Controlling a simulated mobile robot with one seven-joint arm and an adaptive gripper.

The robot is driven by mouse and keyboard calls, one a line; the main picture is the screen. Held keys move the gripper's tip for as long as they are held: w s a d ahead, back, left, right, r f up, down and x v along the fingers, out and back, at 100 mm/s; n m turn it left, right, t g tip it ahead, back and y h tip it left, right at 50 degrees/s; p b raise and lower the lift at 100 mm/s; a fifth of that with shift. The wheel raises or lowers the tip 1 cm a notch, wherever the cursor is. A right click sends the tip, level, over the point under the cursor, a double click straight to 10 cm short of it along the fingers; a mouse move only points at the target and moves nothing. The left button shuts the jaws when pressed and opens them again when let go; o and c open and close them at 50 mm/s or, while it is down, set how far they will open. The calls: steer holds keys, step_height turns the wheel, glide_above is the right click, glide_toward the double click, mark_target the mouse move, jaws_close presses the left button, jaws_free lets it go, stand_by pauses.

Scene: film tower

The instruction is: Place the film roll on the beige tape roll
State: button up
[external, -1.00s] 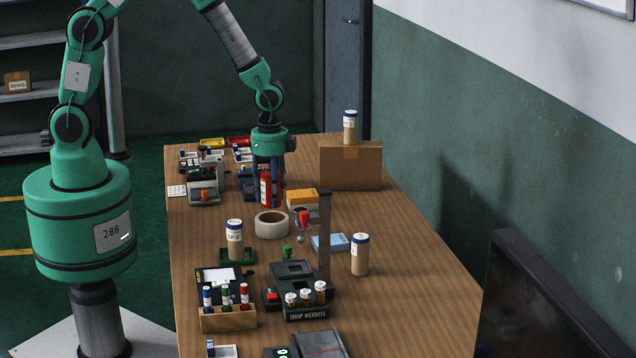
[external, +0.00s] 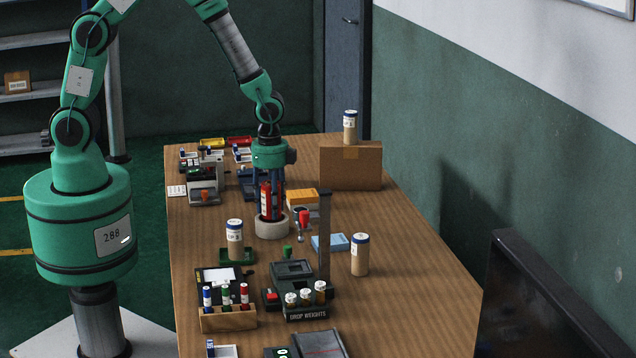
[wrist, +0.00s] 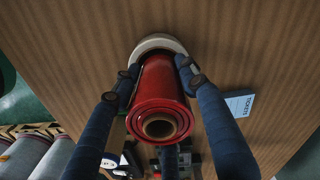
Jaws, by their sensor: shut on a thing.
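My gripper (external: 270,200) is shut on the red film roll (external: 266,203), which stands upright between its blue fingers. The film roll (wrist: 160,100) also shows in the wrist view, with its open brown core facing the camera. The beige tape roll (external: 271,229) lies flat on the table directly below the film roll. In the wrist view the tape roll (wrist: 157,42) shows only as a curved rim past the film roll's far end. The film roll's lower end overlaps the tape roll in the picture. I cannot tell whether they touch.
An orange box (external: 302,198) and a small red-topped item (external: 303,219) stand close right of the tape roll. A tan jar (external: 235,240) stands front left, and a dark upright post (external: 324,235) front right. A cardboard box (external: 350,167) is at the back right.

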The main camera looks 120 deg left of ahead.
steer(key=shift+f, duration=0.15)
steer(key=o, duration=1.3)
step_height(320, 180, up, 12)
steer(key=p, duration=0.3)
steer(key=shift+r, duration=0.2)
